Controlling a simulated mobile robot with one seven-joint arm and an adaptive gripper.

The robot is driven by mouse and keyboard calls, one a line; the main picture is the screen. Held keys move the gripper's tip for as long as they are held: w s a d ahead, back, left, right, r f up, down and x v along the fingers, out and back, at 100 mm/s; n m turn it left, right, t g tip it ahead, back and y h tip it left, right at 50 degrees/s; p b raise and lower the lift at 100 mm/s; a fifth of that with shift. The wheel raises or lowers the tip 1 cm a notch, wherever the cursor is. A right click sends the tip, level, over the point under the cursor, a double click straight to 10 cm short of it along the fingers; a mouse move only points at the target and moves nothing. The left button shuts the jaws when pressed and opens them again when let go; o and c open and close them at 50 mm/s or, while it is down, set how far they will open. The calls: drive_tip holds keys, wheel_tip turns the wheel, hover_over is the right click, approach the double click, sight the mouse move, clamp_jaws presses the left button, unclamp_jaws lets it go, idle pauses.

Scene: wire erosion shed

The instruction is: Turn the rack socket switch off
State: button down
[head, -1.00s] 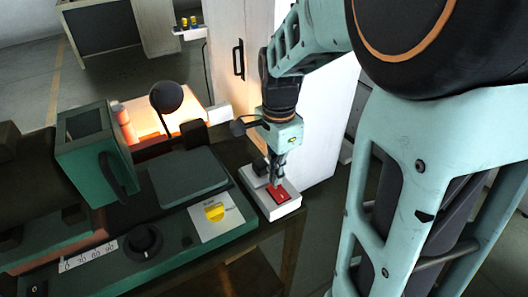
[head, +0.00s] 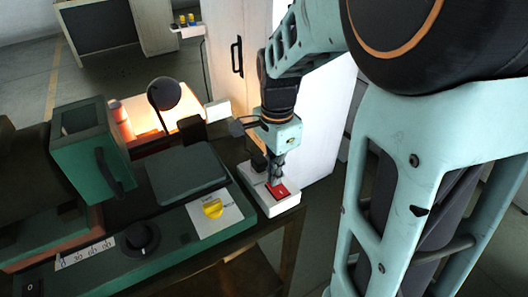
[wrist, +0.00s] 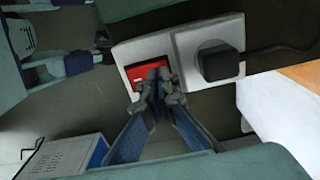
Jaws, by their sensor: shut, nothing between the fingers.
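The rack socket is a white box (head: 282,208) at the right end of the bench, with a red rocker switch (head: 279,190) and a black plug (head: 258,163) in it. In the wrist view the red switch (wrist: 148,74) sits on the left half of the white plate, left of the black plug (wrist: 219,62). My gripper (head: 273,181) is shut and empty, with its fingertips at the red switch. In the wrist view the fingertips (wrist: 158,82) cover the switch's lower right part. Whether they touch it, and which way the rocker is tipped, I cannot tell.
A white cabinet (head: 310,130) stands close behind the socket. A black cord (wrist: 280,48) runs from the plug.

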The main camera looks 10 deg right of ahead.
drive_tip(key=shift+f, duration=0.15)
wheel_tip(320, 180, up, 7)
drive_tip(key=p, duration=0.5)
drive_tip(key=shift+p, duration=0.4)
idle(0.4)
